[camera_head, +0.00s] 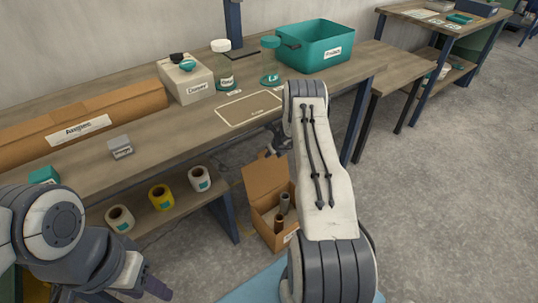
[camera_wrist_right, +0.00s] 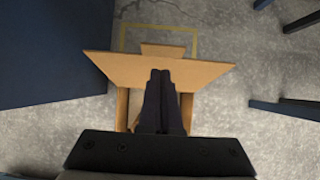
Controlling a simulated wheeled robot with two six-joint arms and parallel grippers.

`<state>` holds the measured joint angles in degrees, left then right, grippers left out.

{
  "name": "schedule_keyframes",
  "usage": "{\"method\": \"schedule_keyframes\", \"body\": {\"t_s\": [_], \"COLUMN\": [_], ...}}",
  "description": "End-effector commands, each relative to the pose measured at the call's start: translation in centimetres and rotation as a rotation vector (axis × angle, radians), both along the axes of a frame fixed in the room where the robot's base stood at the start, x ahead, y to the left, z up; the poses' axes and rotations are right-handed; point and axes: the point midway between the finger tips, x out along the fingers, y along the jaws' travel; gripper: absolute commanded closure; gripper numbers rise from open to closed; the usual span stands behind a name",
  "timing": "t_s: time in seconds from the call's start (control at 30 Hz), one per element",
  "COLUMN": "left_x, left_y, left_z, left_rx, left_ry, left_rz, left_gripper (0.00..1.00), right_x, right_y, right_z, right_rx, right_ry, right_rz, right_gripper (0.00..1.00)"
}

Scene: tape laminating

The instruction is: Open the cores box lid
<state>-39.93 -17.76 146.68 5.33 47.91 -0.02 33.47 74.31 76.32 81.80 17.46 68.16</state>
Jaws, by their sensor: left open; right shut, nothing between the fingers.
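The cores box (camera_head: 284,238) is a small cardboard carton on the floor beside the bench, with several brown tube cores (camera_head: 283,203) inside. Its lid (camera_head: 264,178) stands raised at the back edge, leaving the top open. In the right wrist view the lid (camera_wrist_right: 105,68) spans the middle with a small tab beyond it. My right gripper (camera_head: 270,152) is shut and empty, just above the lid; its fingers (camera_wrist_right: 160,74) overlap the lid in the wrist view, and I cannot tell whether they touch. My left gripper (camera_head: 158,288) is open and empty at the lower left.
The wooden bench (camera_head: 180,125) carries a long cardboard box (camera_head: 40,135), a white dispenser (camera_head: 186,80), jars and a teal bin (camera_head: 318,50). Tape rolls (camera_head: 160,196) sit on its lower shelf. A bench leg (camera_head: 222,218) stands close left of the box. The floor (camera_head: 440,200) at right is clear.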

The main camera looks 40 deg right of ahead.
Motion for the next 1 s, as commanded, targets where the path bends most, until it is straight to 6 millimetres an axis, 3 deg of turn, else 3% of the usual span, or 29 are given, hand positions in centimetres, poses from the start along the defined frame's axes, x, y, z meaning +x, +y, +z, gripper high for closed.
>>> {"method": "schedule_keyframes", "body": {"t_s": [0.57,0.63,1.0], "left_x": [0.0,0.0,0.0], "left_y": [0.0,0.0,0.0], "left_z": [1.3,1.5,-1.2], "left_rx": [0.000,0.000,0.000], "left_ry": [0.000,0.000,0.000], "left_rz": [0.000,0.000,0.000], "left_gripper": [0.50,0.50,0.50], "right_x": [-0.7,-1.5,-9.1], "right_y": [0.1,0.1,-0.1], "right_z": [3.0,4.2,3.6], "right_rx": [-0.001,0.001,0.004], "right_ry": [-0.001,-0.001,0.002], "right_rz": [0.001,-0.001,-0.005], "right_gripper": [1.00,1.00,1.00]}}
